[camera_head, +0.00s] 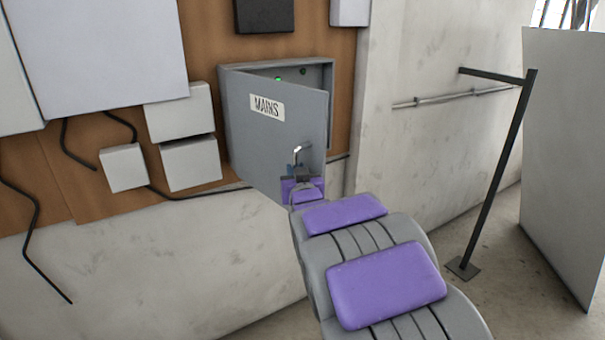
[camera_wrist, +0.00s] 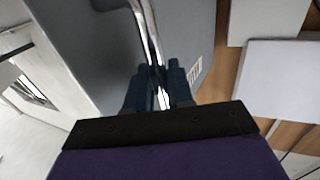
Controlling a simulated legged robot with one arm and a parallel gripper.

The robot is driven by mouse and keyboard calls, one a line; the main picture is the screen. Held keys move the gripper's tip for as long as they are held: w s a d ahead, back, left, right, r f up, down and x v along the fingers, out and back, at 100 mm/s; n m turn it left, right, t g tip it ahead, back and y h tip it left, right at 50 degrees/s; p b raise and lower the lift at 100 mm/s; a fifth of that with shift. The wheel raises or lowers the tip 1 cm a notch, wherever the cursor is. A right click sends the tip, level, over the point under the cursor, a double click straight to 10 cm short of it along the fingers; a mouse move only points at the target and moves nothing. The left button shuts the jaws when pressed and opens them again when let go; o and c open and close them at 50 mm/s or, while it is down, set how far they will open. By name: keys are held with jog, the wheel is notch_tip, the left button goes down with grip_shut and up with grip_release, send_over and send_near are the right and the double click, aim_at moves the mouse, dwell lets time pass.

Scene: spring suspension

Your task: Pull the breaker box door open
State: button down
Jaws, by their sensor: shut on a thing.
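The grey breaker box (camera_head: 331,78) is on the wooden board in the head view. Its door (camera_head: 262,140), with a "MAINS" label (camera_head: 267,107), stands partly open, hinged at the left. A gap at the top and right shows a green light (camera_head: 278,79) inside. The shiny metal handle (camera_head: 297,152) is near the door's right edge. My gripper (camera_head: 297,170) is at the handle. In the wrist view, the dark fingers of my gripper (camera_wrist: 161,88) are shut around the handle (camera_wrist: 147,28), with the door's grey face (camera_wrist: 90,50) behind. Most of the box's inside is hidden by the door.
White boxes (camera_head: 190,162) and dark cables sit on the board left of the door. A dark post (camera_head: 497,165) with a side arm stands on the floor at the right, near a grey panel (camera_head: 565,160). A pipe (camera_head: 430,99) runs along the right wall.

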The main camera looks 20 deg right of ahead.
jog(key=shift+s+a+r, duration=0.15)
jog(key=shift+s+a, duration=0.05)
jog(key=shift+a, duration=0.5)
jog(key=shift+d, duration=0.1)
jog(key=c, duration=1.2)
grip_release()
jog(key=shift+w+d, duration=0.15)
jog(key=shift+d, duration=0.05)
jog(key=shift+a, duration=0.15)
